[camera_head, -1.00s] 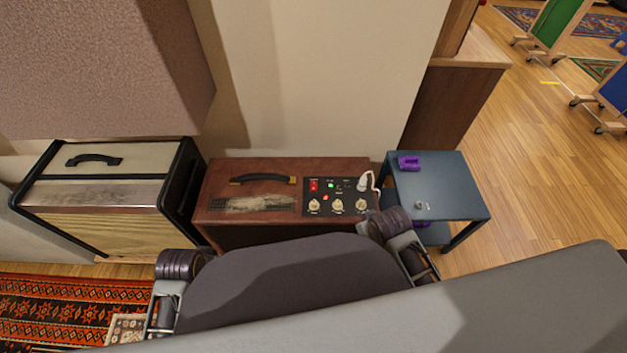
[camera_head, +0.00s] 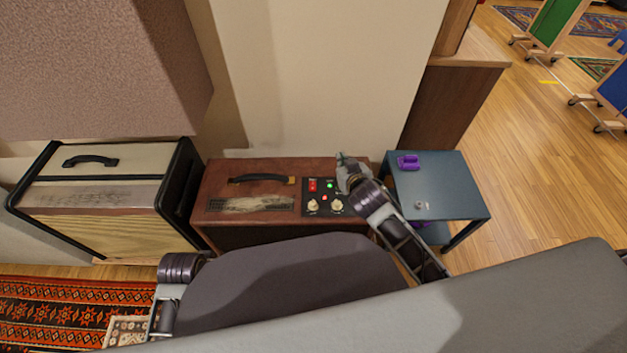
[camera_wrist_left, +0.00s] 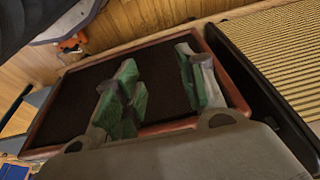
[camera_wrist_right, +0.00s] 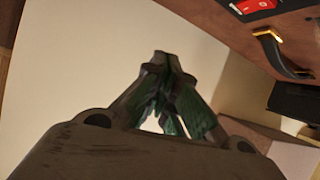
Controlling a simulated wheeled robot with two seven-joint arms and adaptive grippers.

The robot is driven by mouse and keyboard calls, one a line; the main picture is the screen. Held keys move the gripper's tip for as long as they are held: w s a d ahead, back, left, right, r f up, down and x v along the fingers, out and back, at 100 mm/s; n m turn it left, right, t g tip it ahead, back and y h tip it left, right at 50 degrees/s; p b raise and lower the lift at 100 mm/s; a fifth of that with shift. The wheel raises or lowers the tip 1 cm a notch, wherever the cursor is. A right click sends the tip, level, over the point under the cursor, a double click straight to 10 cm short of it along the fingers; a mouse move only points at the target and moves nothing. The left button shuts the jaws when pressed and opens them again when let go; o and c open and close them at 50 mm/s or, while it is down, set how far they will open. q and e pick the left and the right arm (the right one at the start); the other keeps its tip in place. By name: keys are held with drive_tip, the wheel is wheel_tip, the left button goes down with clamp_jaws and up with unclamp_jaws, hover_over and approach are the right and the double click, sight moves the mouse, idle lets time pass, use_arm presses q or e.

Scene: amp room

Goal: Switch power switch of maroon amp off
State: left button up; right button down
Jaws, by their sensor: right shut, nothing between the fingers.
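The maroon amp (camera_head: 222,190) stands against the wall in the middle of the head view. Its black control panel (camera_head: 321,202) has a red power switch (camera_head: 313,185), a green light and cream knobs. The red switch also shows at the top of the right wrist view (camera_wrist_right: 252,5). My right gripper (camera_head: 345,162) is above the panel's right end, to the right of the switch, shut and empty; it and its arm hide that end. In the left wrist view my left gripper (camera_wrist_left: 160,85) is open and empty, before the amp's dark front (camera_wrist_left: 75,100).
A cream amp with black edges (camera_head: 100,190) stands to the left. A blue-grey side table (camera_head: 445,185) with a purple object (camera_head: 408,162) is close on the right, beside my right arm. A patterned rug (camera_head: 60,305) lies at lower left. Open wooden floor is at the right.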

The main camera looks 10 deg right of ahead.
drive_tip(key=w+a+r+n+t+y, duration=0.35)
drive_tip(key=w+a+r+y, duration=0.2)
drive_tip(key=r, duration=0.45)
drive_tip(key=a+r+n+g+y, duration=0.3)
drive_tip(key=a+n+g+y, duration=0.2)
drive_tip(key=a+n+y, duration=0.4)
use_arm(q)
drive_tip(key=shift+g+h, duration=0.4)
drive_tip(key=d+f, duration=0.1)
drive_tip(key=s+d+f+b, duration=0.1)
drive_tip(key=s+d+f, duration=0.1)
drive_tip(key=f, duration=0.1)
drive_tip(key=shift+d+f+b, duration=0.1)
drive_tip(key=shift+d+b, duration=0.1)
drive_tip(key=shift+b, duration=0.15)
use_arm(e)
drive_tip(key=s+d+f+n+g+h, duration=0.1)
drive_tip(key=d+f+g+h, duration=0.1)
drive_tip(key=d+f+g, duration=0.3)
drive_tip(key=s+d+f+g+h, duration=0.2)
drive_tip(key=d+f+g, duration=0.3)
drive_tip(key=d, duration=0.3)
drive_tip(key=shift+s+f+n+g+h, duration=0.3)
drive_tip(key=shift+f+n+g+h, duration=0.05)
drive_tip(key=shift+f+h, duration=0.45)
drive_tip(key=shift+f, duration=0.1)
